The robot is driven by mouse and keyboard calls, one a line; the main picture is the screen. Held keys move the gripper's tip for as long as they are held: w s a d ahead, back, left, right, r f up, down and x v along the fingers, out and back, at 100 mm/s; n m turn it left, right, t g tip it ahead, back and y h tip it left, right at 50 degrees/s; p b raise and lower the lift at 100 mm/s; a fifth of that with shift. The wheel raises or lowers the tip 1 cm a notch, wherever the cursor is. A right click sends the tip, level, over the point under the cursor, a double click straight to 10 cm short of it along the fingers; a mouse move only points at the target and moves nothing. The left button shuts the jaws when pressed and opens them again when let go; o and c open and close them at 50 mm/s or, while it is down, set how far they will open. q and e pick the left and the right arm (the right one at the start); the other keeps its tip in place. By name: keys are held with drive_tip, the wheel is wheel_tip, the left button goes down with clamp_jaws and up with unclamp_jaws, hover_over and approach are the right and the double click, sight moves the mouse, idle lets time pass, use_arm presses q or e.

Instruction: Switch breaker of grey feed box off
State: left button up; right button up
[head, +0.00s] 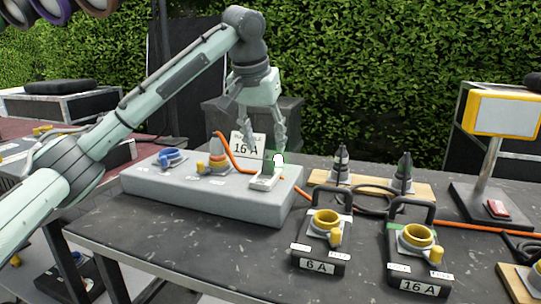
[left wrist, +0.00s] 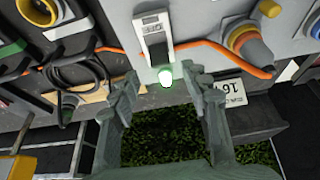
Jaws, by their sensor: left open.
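The grey feed box (head: 205,195) lies on the dark table, with its breaker (head: 264,181) at the right end of its top. In the left wrist view the breaker (left wrist: 154,30) is a white-framed switch with a dark lever; its exact position is hard to read. A lamp glows green-white beside it (left wrist: 166,77). My left gripper (head: 266,147) points down just above the breaker end of the box, open and empty. In the left wrist view its fingers (left wrist: 160,82) are spread either side of the lamp, apart from the breaker. My right gripper is out of view.
A "16 A" card (head: 247,150) stands behind. Black "6 A" (head: 312,266) and "16 A" (head: 419,284) boxes with handles stand to the right. A yellow-framed panel (head: 502,112) stands far right.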

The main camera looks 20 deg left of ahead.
sight(268, 162)
use_arm(q)
drive_tip(key=x, duration=0.5)
drive_tip(key=shift+w+f, duration=0.1)
drive_tip(key=shift+f, duration=0.25)
clamp_jaws()
